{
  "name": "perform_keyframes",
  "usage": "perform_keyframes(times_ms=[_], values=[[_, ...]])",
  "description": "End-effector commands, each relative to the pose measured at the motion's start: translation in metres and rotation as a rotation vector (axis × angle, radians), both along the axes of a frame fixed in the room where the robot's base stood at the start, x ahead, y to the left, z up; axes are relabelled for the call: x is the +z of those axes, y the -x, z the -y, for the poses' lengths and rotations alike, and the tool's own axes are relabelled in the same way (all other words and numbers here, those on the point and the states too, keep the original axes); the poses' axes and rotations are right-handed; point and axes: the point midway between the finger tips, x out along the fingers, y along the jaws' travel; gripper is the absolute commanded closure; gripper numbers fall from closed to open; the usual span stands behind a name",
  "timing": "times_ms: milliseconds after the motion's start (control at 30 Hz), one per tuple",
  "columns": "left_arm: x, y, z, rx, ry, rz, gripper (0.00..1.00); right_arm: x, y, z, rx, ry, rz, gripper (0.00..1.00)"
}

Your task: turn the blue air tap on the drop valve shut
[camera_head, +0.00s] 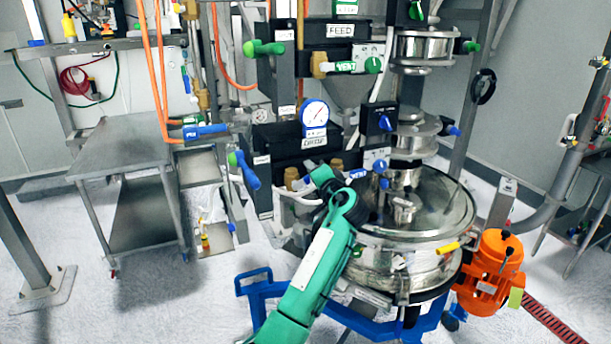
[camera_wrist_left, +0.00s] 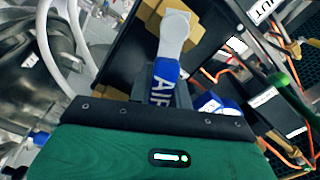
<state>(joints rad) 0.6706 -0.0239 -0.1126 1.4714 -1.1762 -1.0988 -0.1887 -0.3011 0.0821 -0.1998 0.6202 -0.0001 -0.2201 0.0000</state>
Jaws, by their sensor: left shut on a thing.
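The blue air tap (camera_wrist_left: 163,76) shows in the left wrist view as a blue handle lettered AIR. It has a pale grey hub (camera_wrist_left: 175,30) in front of a brass body (camera_wrist_left: 151,14). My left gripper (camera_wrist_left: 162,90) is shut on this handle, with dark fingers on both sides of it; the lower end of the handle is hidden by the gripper. In the head view my green left arm rises from below, and the left gripper (camera_head: 311,181) is at the brass fittings below the black drop valve block (camera_head: 285,148). My right gripper is not in view.
A round steel sifter (camera_head: 430,215) with an orange motor (camera_head: 488,270) stands right of my left arm. Another blue handle (camera_head: 250,172) and a blue-labelled vent tap (camera_head: 357,173) are near the gripper. Pale hoses (camera_wrist_left: 68,55) run close by. A steel bench (camera_head: 125,145) stands left.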

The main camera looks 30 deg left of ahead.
Motion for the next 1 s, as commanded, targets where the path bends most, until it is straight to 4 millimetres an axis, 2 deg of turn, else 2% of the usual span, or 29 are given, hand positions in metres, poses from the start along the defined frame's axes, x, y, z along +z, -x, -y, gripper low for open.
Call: perform_keyframes(times_ms=[200, 500, 1000], values=[[-0.009, -0.014, 0.002, 0.000, -0.127, -0.144, 1.00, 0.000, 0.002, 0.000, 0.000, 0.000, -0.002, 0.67], [-0.020, -0.016, 0.003, 0.001, -0.250, -0.289, 1.00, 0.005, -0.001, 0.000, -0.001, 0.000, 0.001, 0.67], [-0.026, -0.017, 0.003, 0.001, -0.313, -0.363, 1.00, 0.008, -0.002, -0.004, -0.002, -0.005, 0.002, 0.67]])
